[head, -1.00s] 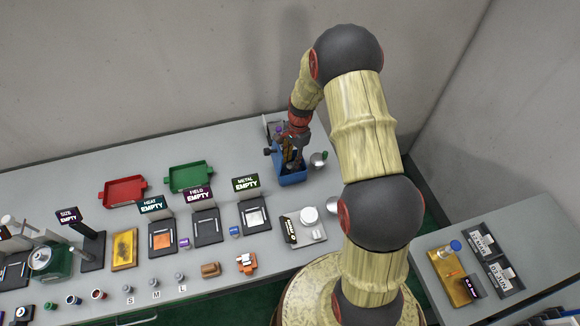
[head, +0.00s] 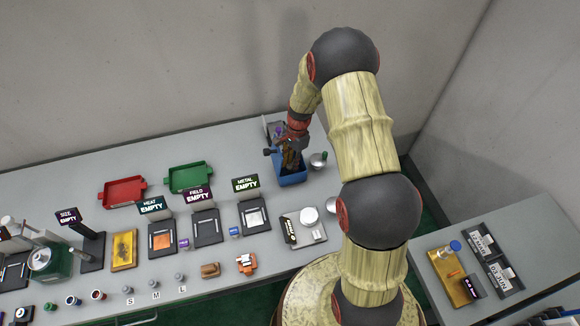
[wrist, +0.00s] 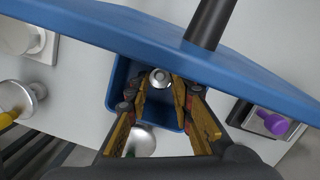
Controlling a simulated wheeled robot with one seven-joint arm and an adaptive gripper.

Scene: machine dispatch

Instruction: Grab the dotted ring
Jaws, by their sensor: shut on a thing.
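A small round metallic ring-like piece (wrist: 160,78) sits between the fingertips of my gripper (wrist: 160,86) in the wrist view. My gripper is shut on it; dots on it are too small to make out. The gripper is over the blue bin (head: 293,181) at the back of the bench in the head view. The bin's blue wall also shows below the fingertips in the wrist view (wrist: 119,84). In the head view my gripper (head: 291,165) hides the piece.
A wide blue edge with a dark post (wrist: 210,22) crosses the top of the wrist view. A metal cup with a green part (head: 318,161) stands right of the bin. Green (head: 189,177) and red (head: 123,191) trays lie to the left. Sign-marked pads stand in front.

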